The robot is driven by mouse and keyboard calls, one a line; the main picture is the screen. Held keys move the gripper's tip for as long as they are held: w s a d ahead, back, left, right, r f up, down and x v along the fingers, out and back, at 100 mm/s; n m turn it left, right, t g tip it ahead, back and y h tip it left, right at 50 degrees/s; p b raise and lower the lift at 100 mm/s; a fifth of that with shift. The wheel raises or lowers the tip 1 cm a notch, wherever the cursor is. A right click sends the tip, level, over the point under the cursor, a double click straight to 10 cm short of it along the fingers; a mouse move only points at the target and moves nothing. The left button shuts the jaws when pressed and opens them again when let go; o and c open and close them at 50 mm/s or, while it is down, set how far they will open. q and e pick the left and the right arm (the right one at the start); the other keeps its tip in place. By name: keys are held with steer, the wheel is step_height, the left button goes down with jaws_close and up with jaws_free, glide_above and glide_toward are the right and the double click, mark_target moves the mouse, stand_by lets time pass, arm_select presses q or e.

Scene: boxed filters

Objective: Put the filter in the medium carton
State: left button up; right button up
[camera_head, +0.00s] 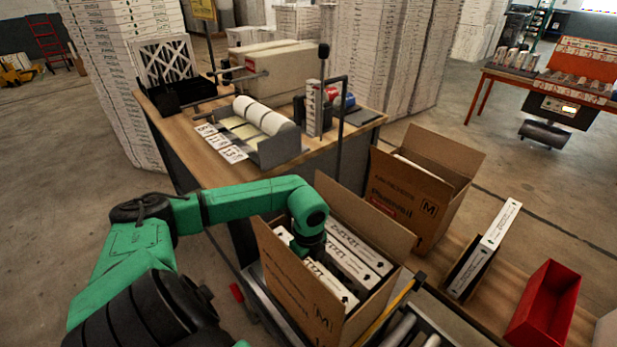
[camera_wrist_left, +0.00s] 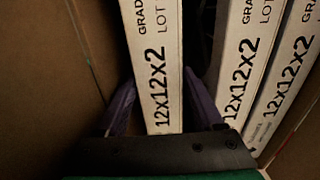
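An open brown carton marked M (camera_head: 290,287) stands in the foreground with several white filters inside. My left gripper (camera_head: 308,252) reaches down into it. In the left wrist view its purple fingers (camera_wrist_left: 160,95) lie against both sides of a white filter marked 12x12x2 (camera_wrist_left: 158,50), and look shut on it. This filter (camera_head: 332,283) is down inside the carton, beside the left wall. Two more filters (camera_wrist_left: 240,60) (camera_wrist_left: 290,80) stand to its right, with a dark gap between. The fingertips are partly hidden by the filter. My right gripper is not in view.
Another open carton marked M (camera_head: 410,205) stands behind to the right. A white filter (camera_head: 485,250) stands upright in a narrow holder, beside a red bin (camera_head: 545,305). A wooden workbench (camera_head: 200,170) with rolls and a machine is behind. The carton's raised flaps surround my wrist.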

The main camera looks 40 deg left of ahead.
arm_select(q)
steer(key=shift+r, duration=0.15)
steer(key=shift+r+p, duration=0.4)
steer(key=shift+p, duration=0.05)
step_height(320, 180, up, 12)
steer(key=b, duration=0.2)
steer(key=shift+r, duration=0.1)
